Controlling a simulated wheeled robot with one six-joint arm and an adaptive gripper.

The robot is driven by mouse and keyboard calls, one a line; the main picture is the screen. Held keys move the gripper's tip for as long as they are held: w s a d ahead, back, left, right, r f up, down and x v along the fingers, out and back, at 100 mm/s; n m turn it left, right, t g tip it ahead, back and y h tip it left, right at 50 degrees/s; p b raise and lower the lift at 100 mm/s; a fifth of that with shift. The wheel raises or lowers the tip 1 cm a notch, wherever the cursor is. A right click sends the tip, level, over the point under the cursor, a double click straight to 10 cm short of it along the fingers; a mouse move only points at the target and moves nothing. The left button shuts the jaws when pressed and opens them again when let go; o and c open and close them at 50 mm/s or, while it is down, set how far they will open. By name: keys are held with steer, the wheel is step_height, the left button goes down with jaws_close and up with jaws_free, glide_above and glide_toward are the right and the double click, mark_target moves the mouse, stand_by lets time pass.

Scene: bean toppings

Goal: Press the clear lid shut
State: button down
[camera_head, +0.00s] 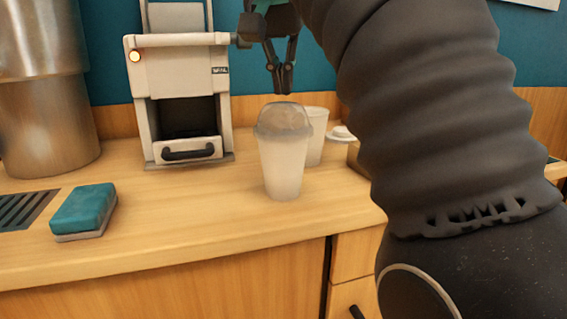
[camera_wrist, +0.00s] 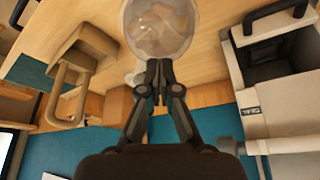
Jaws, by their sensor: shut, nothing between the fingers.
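A pale, frosted cup (camera_head: 283,170) stands upright on the wooden counter in the head view. A clear domed lid (camera_head: 284,119) sits on top of it; whether its rim is fully seated I cannot tell. In the wrist view the lid (camera_wrist: 160,28) shows as a round clear dome at the top edge, and it hides the cup. My gripper (camera_head: 283,92) is shut and empty, pointing down, with its fingertips just above the dome. Whether they touch it I cannot tell. It also shows in the wrist view (camera_wrist: 159,62).
A second white cup (camera_head: 317,137) stands close behind. A grey-white machine (camera_head: 180,75) is at the back left. A teal sponge (camera_head: 84,209) and a metal cylinder (camera_head: 50,130) are farther left. A wooden holder (camera_wrist: 72,70) shows in the wrist view. The counter before the cup is clear.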

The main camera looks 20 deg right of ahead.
steer(key=shift+f+b, duration=0.55)
steer(key=shift+f, duration=0.3)
step_height(320, 180, up, 5)
steer(key=p, duration=0.5)
stand_by(0.3)
